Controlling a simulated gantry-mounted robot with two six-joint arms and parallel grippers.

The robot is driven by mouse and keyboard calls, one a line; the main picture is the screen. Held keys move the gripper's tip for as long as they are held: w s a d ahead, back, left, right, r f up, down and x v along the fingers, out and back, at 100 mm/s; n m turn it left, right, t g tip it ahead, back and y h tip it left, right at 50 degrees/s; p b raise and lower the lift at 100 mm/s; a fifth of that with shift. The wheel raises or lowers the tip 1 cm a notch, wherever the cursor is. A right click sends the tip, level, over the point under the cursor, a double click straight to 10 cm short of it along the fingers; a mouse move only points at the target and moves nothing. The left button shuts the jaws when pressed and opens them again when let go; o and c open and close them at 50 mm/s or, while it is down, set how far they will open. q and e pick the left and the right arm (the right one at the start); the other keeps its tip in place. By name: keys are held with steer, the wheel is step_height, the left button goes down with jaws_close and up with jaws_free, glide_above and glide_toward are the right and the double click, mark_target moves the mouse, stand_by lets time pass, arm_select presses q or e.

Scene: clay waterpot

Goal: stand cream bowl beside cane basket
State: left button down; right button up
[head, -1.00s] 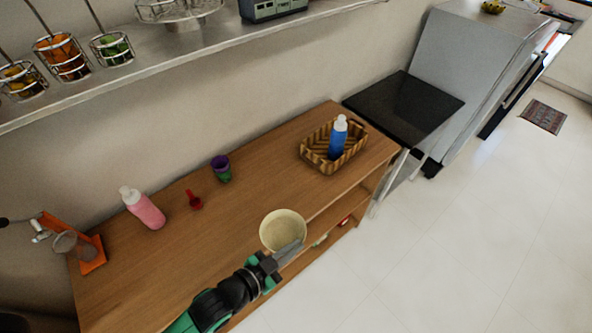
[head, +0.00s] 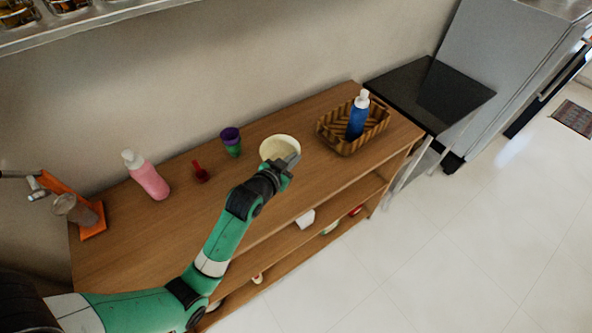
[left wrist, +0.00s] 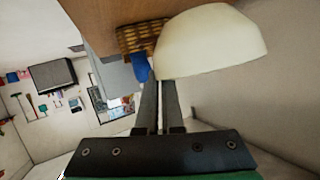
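The cream bowl (head: 279,144) is upright, between the purple-and-green cups and the cane basket (head: 349,144), with a gap to the basket's left side. My left gripper (head: 291,160) is at its near right rim. The left wrist view shows the narrowly spaced fingers (left wrist: 160,84) meeting the rim of the bowl (left wrist: 212,42), with the basket (left wrist: 142,37) behind. I cannot tell whether the bowl's base touches the table. The basket stands on the table's right end with a blue bottle (head: 357,118) in it. My right gripper is out of view.
The wooden table (head: 130,255) also carries a pink bottle (head: 148,177), a red scoop (head: 201,174), stacked cups (head: 231,142) and an orange stand (head: 92,215) at left. A wall runs behind it. A black-topped side table (head: 430,93) stands to the right.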

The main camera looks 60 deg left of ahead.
mark_target(280, 155)
arm_select(q)
steer(key=w+a+f, duration=0.1)
steer(key=w+f+b, duration=0.1)
steer(key=f, duration=0.1)
steer(key=w+a+f+b, duration=0.1)
steer(key=f, duration=0.1)
steer(key=shift+a, duration=0.35)
steer(key=shift+w+a+f, duration=0.2)
steer(key=shift+w+f, duration=0.1)
steer(key=shift+f, duration=0.15)
steer(key=shift+f+b, duration=0.9)
steer(key=shift+f, duration=0.6)
steer(key=shift+w+f, duration=0.1)
steer(key=shift+f, duration=0.15)
steer(key=c, duration=1.1)
jaws_free()
steer(key=shift+o, duration=0.2)
